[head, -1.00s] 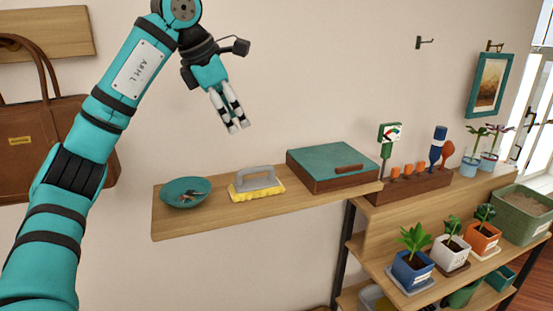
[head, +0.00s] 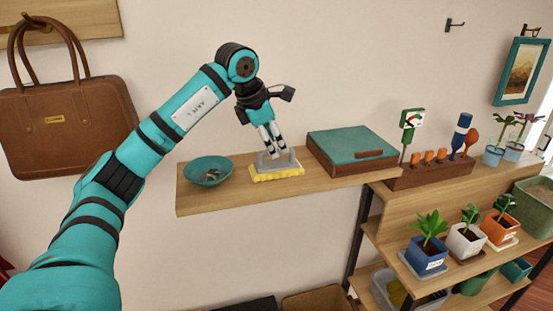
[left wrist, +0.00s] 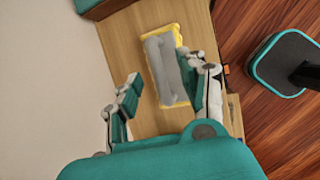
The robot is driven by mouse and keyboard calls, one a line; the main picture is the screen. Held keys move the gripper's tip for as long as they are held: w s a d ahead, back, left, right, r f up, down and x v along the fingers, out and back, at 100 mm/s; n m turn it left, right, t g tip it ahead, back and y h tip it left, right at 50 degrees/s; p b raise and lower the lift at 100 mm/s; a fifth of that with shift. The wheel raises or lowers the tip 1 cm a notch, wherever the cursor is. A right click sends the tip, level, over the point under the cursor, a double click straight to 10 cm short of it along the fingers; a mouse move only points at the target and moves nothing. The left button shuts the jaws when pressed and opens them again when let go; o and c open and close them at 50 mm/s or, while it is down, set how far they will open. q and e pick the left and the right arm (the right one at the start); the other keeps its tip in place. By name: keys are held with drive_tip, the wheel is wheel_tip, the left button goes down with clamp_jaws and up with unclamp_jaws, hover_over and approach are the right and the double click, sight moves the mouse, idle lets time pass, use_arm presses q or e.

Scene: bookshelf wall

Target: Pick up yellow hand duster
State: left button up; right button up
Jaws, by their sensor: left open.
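The yellow hand duster (head: 276,174) lies on the wooden wall shelf, yellow pad down and grey handle up. In the left wrist view the duster (left wrist: 162,62) shows its grey handle along its length with yellow edges. My left gripper (head: 275,152) is open and points down over the duster, with its fingertips at about the handle's height in the picture. In the left wrist view the fingers of my left gripper (left wrist: 159,72) are spread; the right finger overlaps the duster's right edge, and the left finger is clear of it. Contact cannot be told. My right gripper is not in view.
A teal bowl (head: 208,172) sits close left of the duster on the shelf (head: 228,197). A teal-topped wooden box (head: 351,147) stands close on its right. A tool rack (head: 430,176) and potted plants (head: 428,240) are farther right. The wall is close behind.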

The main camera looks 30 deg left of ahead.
sight(276, 161)
use_arm(q)
drive_tip(key=x, duration=0.3)
drive_tip(key=shift+w+a+f+p, duration=0.1)
drive_tip(key=shift+a+f+p, duration=0.05)
drive_tip(key=shift+a+p, duration=0.15)
drive_tip(key=shift+d, duration=0.1)
drive_tip(key=shift+c, duration=0.3)
clamp_jaws()
